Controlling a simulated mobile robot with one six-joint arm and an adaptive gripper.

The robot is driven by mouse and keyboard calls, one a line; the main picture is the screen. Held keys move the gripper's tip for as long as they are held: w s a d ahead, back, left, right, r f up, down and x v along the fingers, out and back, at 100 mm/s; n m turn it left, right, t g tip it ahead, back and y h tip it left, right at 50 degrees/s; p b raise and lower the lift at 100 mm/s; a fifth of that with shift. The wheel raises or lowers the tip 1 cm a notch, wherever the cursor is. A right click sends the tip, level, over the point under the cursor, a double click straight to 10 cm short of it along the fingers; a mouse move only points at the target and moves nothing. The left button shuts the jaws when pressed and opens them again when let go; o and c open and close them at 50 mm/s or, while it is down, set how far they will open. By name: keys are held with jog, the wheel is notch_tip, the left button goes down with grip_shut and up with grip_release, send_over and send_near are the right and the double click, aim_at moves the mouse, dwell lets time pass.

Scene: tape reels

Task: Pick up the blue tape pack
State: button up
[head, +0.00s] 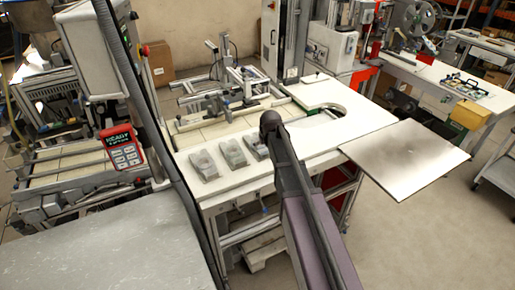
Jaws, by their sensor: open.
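Three small greyish packs lie in a row on the white table (222,186): a left one (204,166), a middle one (233,153) and a right one (256,146). No pack looks clearly blue in the head view, so I cannot tell which is the blue tape pack. My own arm reaches up from the bottom of the picture and ends in a dark rounded joint just right of the right pack, partly covering the table there. I cannot make out my gripper's fingers.
A metal fixture (222,108) stands on the table behind the packs. A grey panel (403,158) juts out at the table's right. A red handheld device (121,147) and a dark diagonal post stand at the left. White tabletop right of my arm is clear.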

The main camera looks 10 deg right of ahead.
aim_at(264, 152)
dwell(0.3)
jog(key=shift+b+x, duration=2.45)
jog(key=shift+x, duration=0.2)
jog(key=shift+s, duration=0.15)
jog(key=c, duration=1)
jog(key=shift+o, duration=0.2)
jog(key=shift+r, duration=0.15)
notch_tip(264, 152, up, 3)
jog(key=p, duration=0.3)
jog(key=shift+r+p, duration=0.15)
jog(key=shift+p, duration=0.15)
jog(key=s+d, duration=0.2)
jog(key=s, duration=0.5)
jog(key=s+d+r+p, duration=0.1)
jog(key=s+d, duration=0.2)
jog(key=s, duration=0.5)
jog(key=shift+d+r, duration=0.25)
jog(key=shift+d, duration=0.05)
